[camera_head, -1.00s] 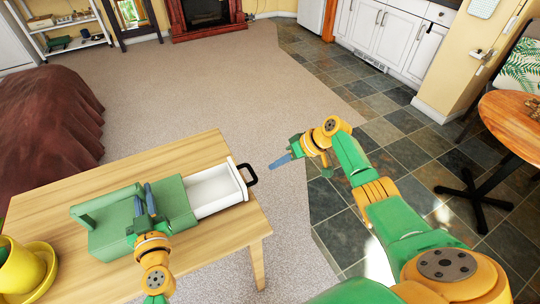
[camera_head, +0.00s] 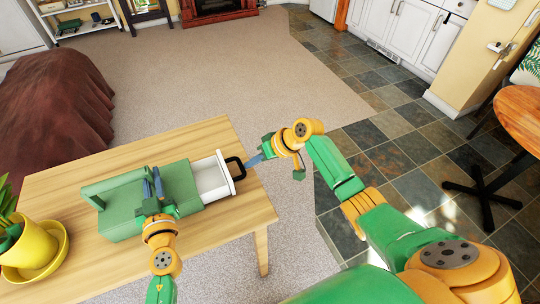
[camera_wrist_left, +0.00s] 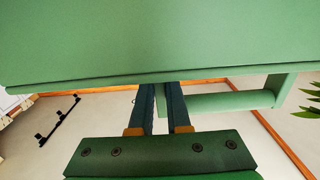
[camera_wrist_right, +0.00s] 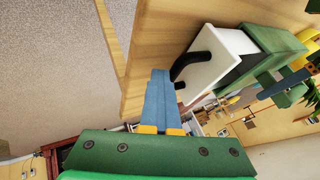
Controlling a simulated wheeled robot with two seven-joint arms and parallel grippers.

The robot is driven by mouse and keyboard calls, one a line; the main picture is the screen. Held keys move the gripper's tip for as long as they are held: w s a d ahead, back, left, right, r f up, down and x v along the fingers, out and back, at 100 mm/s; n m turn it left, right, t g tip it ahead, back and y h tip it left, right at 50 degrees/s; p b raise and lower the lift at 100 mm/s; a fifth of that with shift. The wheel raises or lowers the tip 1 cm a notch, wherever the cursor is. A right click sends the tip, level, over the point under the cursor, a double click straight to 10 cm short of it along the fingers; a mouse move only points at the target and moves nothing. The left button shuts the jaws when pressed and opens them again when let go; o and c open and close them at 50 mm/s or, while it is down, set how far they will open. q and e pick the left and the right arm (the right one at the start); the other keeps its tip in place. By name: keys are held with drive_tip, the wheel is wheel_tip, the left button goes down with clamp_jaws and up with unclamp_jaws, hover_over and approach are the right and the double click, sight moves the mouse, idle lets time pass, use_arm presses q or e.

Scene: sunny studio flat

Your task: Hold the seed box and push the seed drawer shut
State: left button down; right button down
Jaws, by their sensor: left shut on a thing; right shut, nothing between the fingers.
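The green seed box (camera_head: 122,217) lies on the wooden table. Its white seed drawer (camera_head: 211,182) sticks out partly open on the right side, with a black handle (camera_head: 237,166) on its front. My right gripper (camera_head: 254,160) is shut and empty just right of the handle. In the right wrist view its blue fingertips (camera_wrist_right: 160,78) are beside the black handle (camera_wrist_right: 193,66); contact is unclear.
A yellow pot with a plant (camera_head: 30,248) stands on a yellow saucer at the table's left. The bare wooden table top (camera_head: 190,140) is clear behind the box. Carpet and dark floor tiles lie past the table. A round wooden table (camera_head: 520,115) stands far right.

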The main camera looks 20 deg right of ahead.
sight(224, 173)
use_arm(q)
drive_tip(key=shift+f, duration=0.1)
use_arm(e)
drive_tip(key=a, duration=0.8)
drive_tip(key=shift+s+a, duration=0.1)
use_arm(q)
drive_tip(key=shift+d, duration=0.1)
use_arm(e)
drive_tip(key=shift+a, duration=0.1)
drive_tip(key=d, duration=0.4)
drive_tip(key=shift+d+f, duration=0.1)
drive_tip(key=shift+f, duration=0.3)
use_arm(q)
drive_tip(key=c, duration=0.8)
unclamp_jaws()
drive_tip(key=shift+w, duration=0.1)
use_arm(e)
drive_tip(key=v, duration=1)
